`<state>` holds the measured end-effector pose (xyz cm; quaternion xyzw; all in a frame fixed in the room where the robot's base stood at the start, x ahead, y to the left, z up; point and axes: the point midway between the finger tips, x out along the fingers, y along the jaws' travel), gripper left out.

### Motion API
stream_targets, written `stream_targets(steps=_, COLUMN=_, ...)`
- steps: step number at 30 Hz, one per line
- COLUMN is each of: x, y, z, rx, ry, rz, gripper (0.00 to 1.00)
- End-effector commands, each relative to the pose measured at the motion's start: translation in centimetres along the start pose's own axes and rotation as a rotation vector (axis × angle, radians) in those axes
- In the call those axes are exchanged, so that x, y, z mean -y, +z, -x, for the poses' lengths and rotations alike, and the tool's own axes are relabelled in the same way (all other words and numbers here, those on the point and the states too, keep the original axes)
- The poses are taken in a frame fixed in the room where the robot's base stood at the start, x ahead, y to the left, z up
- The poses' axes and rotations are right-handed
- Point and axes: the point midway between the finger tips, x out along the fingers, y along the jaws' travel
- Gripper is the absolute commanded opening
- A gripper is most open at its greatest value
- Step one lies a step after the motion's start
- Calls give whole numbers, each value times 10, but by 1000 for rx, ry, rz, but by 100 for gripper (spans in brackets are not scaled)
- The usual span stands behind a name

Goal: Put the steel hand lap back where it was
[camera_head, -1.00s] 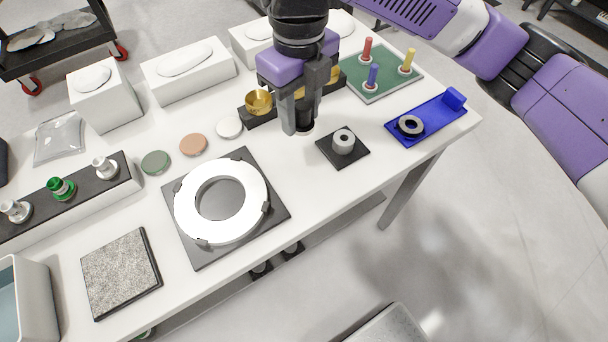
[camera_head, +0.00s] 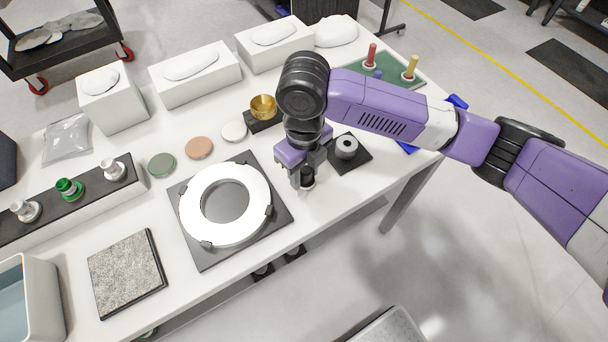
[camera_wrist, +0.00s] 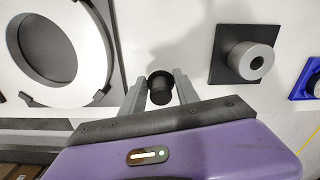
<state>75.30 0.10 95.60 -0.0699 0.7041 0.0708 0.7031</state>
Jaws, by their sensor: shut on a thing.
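The steel hand lap shows mostly as its black round knob (camera_head: 307,174), with a small pale rim below it. My gripper (camera_head: 306,182) is shut on the knob. The wrist view also shows the knob (camera_wrist: 160,94) between the two fingers of my gripper (camera_wrist: 161,80). The lap is over the white table, between the ring fixture and the grey post. I cannot tell whether it touches the table. The lap's working face is hidden.
A white ring on a dark square plate (camera_head: 201,253) lies left of my gripper. A grey post (camera_head: 346,144) on a black base stands to its right. A speckled slab (camera_head: 125,270) lies front left. Coloured discs and a gold cup (camera_head: 263,106) sit behind.

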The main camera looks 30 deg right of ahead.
Motion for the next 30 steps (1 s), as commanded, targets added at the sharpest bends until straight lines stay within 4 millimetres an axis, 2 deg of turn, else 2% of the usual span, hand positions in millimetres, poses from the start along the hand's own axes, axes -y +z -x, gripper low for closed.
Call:
stream_targets(steps=3, x=0, y=0, z=-17, rx=-2, ry=1, rz=-2, gripper=0)
stream_targets(steps=5, x=0, y=0, z=-21, rx=-1, ry=-1, rz=-1, gripper=0)
stream_targets(steps=16, x=0, y=0, z=-26, rx=0, ry=-1, rz=0, gripper=0)
stream_targets(steps=17, x=0, y=0, z=-25, rx=0, ry=-1, rz=0, gripper=43)
stream_targets(steps=19, x=0, y=0, z=-25, rx=0, ry=-1, rz=0, gripper=57)
stream_targets(steps=30, x=0, y=0, z=-22, rx=0, ry=0, rz=-1, gripper=59)
